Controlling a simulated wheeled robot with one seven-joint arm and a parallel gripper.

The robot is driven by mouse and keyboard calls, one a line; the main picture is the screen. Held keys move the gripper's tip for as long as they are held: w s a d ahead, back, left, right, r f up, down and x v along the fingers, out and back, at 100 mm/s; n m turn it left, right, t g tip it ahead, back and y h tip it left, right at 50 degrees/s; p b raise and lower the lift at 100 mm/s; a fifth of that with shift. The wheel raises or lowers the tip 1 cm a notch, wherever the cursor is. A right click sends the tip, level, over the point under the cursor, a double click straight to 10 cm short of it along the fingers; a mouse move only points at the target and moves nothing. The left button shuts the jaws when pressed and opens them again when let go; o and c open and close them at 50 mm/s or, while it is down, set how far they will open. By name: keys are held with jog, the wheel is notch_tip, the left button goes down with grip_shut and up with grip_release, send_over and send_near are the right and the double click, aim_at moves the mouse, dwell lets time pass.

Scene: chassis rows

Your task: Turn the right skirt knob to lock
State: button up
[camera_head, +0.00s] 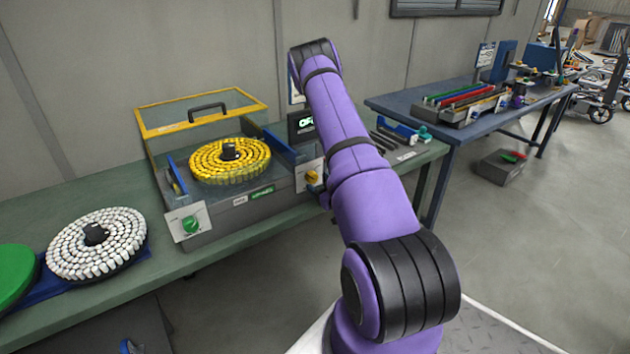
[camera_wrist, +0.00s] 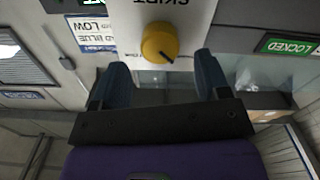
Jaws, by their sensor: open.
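The right skirt knob (camera_head: 312,177) is yellow-orange and sits on a pale plate at the front right of the grey machine (camera_head: 240,210). In the wrist view the knob (camera_wrist: 160,43) is round, with a dark pointer mark towards its lower right, under a plate lettered SKIRT. My gripper (camera_wrist: 161,64) is open, its two dark blue fingers to the left and right of the knob's line. The knob appears beyond the fingertips, and I see no contact. In the head view my purple arm hides most of the gripper.
A green knob (camera_head: 190,225) is on the machine's left front. A yellow-framed lid (camera_head: 205,112) stands open behind a yellow ring (camera_head: 228,162). A white ring (camera_head: 97,243) lies on the green bench (camera_head: 170,268). A LOCKED label (camera_wrist: 290,45) shows in the wrist view.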

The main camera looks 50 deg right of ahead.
aim_at(314, 179)
jog(key=shift+x, duration=1.65)
jog(key=c, duration=0.9)
